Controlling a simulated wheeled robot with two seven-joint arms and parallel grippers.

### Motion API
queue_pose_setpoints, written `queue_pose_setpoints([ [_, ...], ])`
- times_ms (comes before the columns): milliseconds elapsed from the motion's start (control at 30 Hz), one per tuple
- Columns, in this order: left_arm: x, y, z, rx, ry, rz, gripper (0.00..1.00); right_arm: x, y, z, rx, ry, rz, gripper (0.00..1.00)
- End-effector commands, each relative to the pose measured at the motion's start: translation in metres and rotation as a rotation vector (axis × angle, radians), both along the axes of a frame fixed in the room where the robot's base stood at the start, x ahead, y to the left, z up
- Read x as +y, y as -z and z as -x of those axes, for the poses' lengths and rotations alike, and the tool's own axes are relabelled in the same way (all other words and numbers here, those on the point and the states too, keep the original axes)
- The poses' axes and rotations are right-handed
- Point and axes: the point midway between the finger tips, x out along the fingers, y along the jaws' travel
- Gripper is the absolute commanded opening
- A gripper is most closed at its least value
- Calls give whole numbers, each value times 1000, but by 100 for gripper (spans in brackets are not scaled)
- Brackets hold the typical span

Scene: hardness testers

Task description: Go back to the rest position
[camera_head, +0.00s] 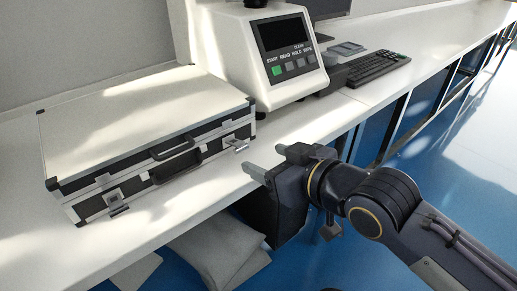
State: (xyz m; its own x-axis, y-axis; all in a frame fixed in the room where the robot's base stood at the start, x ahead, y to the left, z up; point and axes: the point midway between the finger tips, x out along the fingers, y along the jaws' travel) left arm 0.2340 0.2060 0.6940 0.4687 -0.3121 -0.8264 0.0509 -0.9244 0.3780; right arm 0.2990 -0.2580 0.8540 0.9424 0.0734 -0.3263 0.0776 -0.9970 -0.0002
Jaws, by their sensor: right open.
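My right gripper (262,161) comes in from the lower right, its arm reaching over the front edge of the bench. Its two fingers are apart with nothing between them. The fingertips point left toward the silver case (140,135), near its right end and front latch, and look apart from it. The case lies closed on the white bench, with a dark handle (176,165) on its front. The hardness tester (262,70), white with a dark screen and a green button, stands behind the gripper. My left gripper is not in view.
The white bench (60,250) runs from lower left to upper right. A black keyboard (378,69) and a monitor (328,8) stand beyond the tester. Pale sacks or cushions (215,252) lie under the bench. The blue floor (450,165) at right is open.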

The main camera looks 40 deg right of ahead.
Motion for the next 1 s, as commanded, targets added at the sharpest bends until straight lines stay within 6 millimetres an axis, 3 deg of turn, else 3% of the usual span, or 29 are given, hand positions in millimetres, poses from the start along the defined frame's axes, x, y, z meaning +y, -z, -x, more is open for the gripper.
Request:
queue_pose_setpoints([
  [167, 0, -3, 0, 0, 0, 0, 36, 0, -3, 9, -1, -1, 1, 62],
  [700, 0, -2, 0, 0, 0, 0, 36, 0, 0, 8, 8, -1, -3, 62],
  [833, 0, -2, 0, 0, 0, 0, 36, 4, 28, 9, 121, 1, -45, 62],
  [1000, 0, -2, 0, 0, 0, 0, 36, 20, 93, 24, 400, -2, -165, 62],
])
